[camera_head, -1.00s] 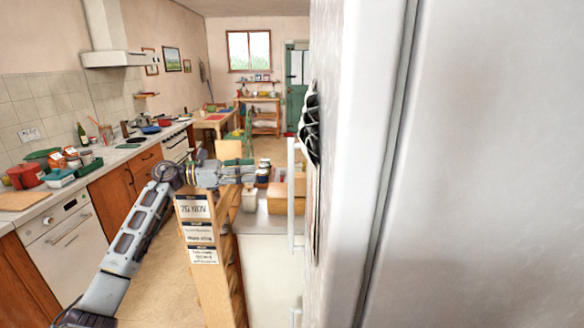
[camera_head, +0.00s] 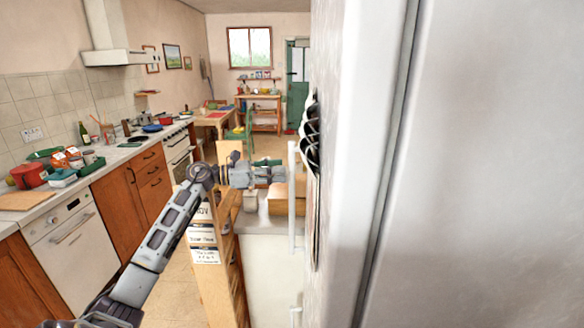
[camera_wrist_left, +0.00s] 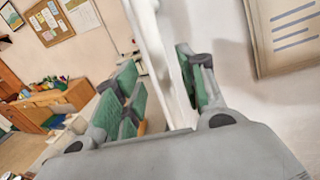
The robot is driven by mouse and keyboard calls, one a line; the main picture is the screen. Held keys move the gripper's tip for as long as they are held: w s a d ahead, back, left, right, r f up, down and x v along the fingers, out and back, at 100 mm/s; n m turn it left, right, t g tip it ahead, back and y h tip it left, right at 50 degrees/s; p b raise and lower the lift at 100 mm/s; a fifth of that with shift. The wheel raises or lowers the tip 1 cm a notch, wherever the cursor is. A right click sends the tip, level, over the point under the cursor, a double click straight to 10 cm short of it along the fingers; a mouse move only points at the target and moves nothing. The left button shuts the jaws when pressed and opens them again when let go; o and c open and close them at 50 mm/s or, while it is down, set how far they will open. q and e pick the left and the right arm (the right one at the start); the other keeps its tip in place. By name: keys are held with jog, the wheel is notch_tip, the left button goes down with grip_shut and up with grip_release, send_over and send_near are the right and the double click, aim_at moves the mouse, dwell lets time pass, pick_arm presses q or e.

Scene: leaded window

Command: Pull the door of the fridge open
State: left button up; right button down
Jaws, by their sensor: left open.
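The fridge (camera_head: 490,170) is large and off-white and fills the right of the head view. Its door (camera_head: 365,130) appears shut, with a dark seam behind it. A white upright bar handle (camera_head: 292,205) stands out from the door front. My left gripper (camera_head: 276,172) is open at the upper part of the handle. In the left wrist view the handle (camera_wrist_left: 165,55) runs between the green-padded fingers of my left gripper (camera_wrist_left: 162,85), and the fingers are spread apart around it. I cannot tell whether either finger touches it. My right gripper is not in view.
A light cabinet (camera_head: 270,275) with boxes on top is behind the handle. A counter (camera_head: 110,160) runs along the left wall, with floor between.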

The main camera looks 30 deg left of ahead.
aim_at(292, 169)
pick_arm(q)
jog(key=shift+p+x, duration=0.7)
jog(key=shift+x, duration=1.95)
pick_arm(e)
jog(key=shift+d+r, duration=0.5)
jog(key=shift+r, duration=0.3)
pick_arm(q)
jog(key=shift+c, duration=0.5)
jog(key=c, duration=0.7)
grip_shut()
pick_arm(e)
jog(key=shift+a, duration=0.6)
